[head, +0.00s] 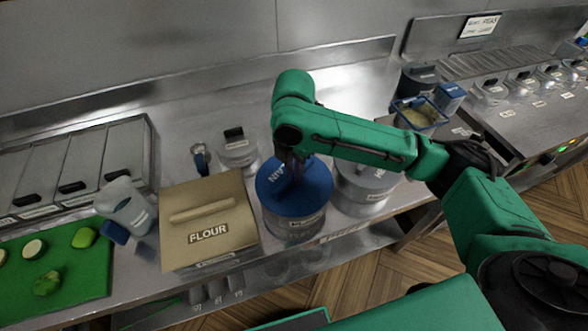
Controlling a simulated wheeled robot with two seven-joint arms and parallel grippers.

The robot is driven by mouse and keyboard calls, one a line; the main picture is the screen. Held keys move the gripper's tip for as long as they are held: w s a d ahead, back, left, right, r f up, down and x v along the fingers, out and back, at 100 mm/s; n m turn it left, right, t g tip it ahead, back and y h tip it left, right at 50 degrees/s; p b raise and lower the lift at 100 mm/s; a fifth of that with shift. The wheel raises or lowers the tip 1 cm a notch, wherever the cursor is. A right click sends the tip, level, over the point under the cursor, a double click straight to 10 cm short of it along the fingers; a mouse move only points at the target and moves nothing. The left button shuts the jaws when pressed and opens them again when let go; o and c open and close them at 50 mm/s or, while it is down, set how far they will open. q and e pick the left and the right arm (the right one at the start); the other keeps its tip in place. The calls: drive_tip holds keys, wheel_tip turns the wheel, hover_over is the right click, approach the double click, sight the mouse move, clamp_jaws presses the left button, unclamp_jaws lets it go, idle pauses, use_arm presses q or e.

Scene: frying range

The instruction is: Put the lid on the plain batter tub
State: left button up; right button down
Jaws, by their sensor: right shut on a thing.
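The round blue lid (312,197), with white lettering partly hidden by my gripper, is over a round metal tub (297,229) at the middle of the counter. The tub has a label on its front, too small to read surely. The lid covers the tub's mouth; I cannot tell whether it touches the rim all round. My right gripper (291,172) comes down from above and is shut on the lid near its upper left part. Its fingertips are mostly hidden by the arm. My left gripper is not in view.
A second metal tub (361,194) stands close on the right, partly under my arm. A flour box (208,236) with a wooden-looking lid stands close on the left. A green board (75,275) with vegetables lies far left.

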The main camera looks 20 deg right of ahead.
drive_tip(key=c, duration=0.7)
unclamp_jaws()
drive_tip(key=shift+c, duration=0.2)
wheel_tip(320, 180, up, 15)
drive_tip(key=shift+f, duration=0.15)
drive_tip(key=shift+f, duration=0.1)
